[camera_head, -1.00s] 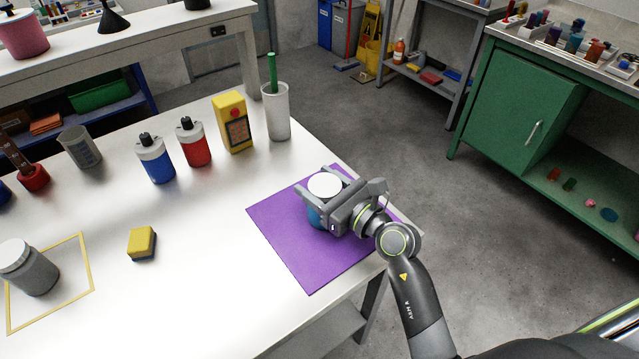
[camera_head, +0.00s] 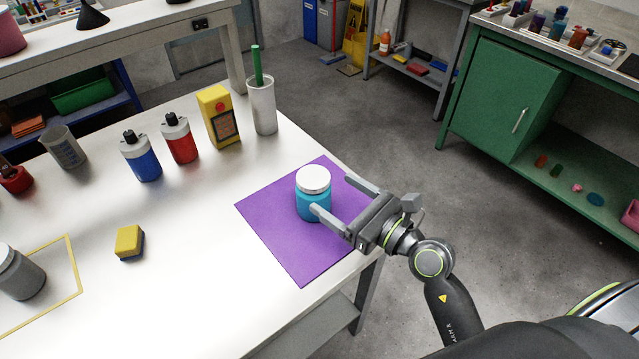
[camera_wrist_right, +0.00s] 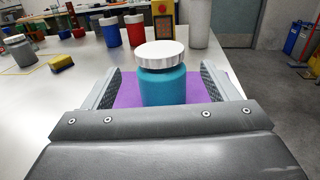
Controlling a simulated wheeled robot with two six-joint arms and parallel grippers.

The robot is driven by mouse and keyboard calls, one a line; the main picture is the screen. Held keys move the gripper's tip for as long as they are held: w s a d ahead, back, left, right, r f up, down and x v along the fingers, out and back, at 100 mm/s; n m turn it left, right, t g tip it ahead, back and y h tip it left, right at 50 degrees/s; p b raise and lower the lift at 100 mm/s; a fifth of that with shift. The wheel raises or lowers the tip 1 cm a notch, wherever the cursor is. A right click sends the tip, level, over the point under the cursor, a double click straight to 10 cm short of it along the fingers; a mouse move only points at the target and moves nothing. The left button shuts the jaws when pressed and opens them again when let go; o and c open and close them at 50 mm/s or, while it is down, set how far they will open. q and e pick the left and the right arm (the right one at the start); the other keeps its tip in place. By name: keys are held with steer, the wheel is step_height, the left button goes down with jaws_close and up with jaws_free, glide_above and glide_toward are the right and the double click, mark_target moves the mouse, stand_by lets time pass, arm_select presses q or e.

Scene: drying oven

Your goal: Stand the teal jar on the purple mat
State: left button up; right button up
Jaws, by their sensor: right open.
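The teal jar (camera_head: 314,203) with a white lid stands upright on the purple mat (camera_head: 290,250), toward its upper right part. The mat lies flat at the right edge of the white table. My right gripper (camera_head: 336,195) is open, its two fingers pointing at the jar from the right, with the palm drawn back. In the right wrist view the jar (camera_wrist_right: 163,85) is upright ahead of the palm between the spread fingers, with space on both sides. My left gripper is not in view.
A yellow box (camera_head: 220,118), a red bottle (camera_head: 180,140), a blue bottle (camera_head: 141,158) and a white cup (camera_head: 262,106) stand behind the mat. A yellow sponge (camera_head: 129,241) and a grey jar (camera_head: 18,275) are on the left. The table between sponge and mat is clear.

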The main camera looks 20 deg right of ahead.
steer(key=shift+v, duration=1.85)
steer(key=shift+r, duration=0.15)
